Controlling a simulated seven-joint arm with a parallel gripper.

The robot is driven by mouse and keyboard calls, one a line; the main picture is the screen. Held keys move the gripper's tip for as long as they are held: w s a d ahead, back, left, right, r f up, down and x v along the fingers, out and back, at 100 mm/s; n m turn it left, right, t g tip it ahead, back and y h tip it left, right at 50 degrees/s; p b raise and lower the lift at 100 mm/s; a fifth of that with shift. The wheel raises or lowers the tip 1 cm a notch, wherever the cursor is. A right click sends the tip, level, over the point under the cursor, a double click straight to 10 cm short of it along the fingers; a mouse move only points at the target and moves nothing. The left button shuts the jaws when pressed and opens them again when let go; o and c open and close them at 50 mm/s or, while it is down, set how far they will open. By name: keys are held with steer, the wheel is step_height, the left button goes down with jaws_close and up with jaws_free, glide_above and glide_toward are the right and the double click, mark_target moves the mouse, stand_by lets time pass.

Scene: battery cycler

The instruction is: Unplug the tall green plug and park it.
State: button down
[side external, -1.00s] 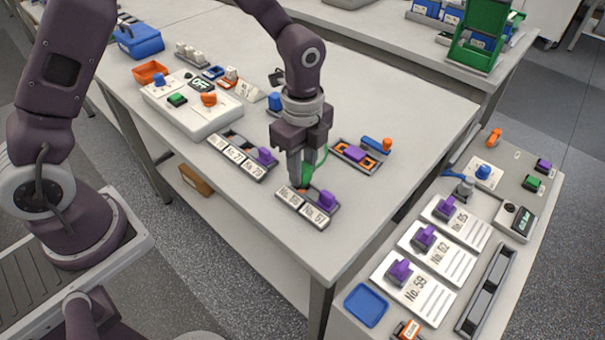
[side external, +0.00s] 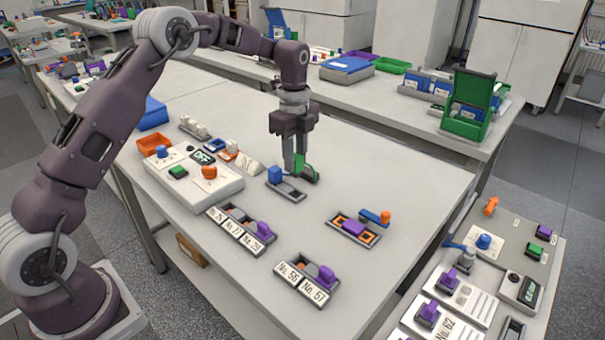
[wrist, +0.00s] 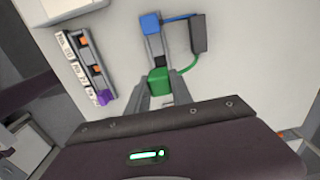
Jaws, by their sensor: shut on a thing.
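My gripper (side external: 296,168) is shut on the green plug (side external: 308,170), and in the wrist view the green plug (wrist: 158,80) sits between the two fingertips. The plug is at the near end of a small grey holder (side external: 290,192) that has a blue plug (side external: 275,174) at its other end. I cannot tell whether the green plug is seated in the holder or just above it. In the wrist view a green cable runs from the plug to a dark box (wrist: 198,33), and a blue cable links the blue plug (wrist: 150,24) to that box.
A rack labelled No. 56 and No. 57 (side external: 303,290) holds a purple plug at the front. Another labelled rack (side external: 240,236) lies left of it. An orange-lined holder (side external: 352,232) is to the right. A white switch unit (side external: 215,190) stands left.

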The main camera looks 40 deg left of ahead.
steer(key=shift+a+f, duration=0.1)
steer(key=shift+f, duration=3.25)
steer(key=shift+f, duration=0.2)
steer(key=c, duration=1.1)
jaws_free()
steer(key=shift+o, duration=0.2)
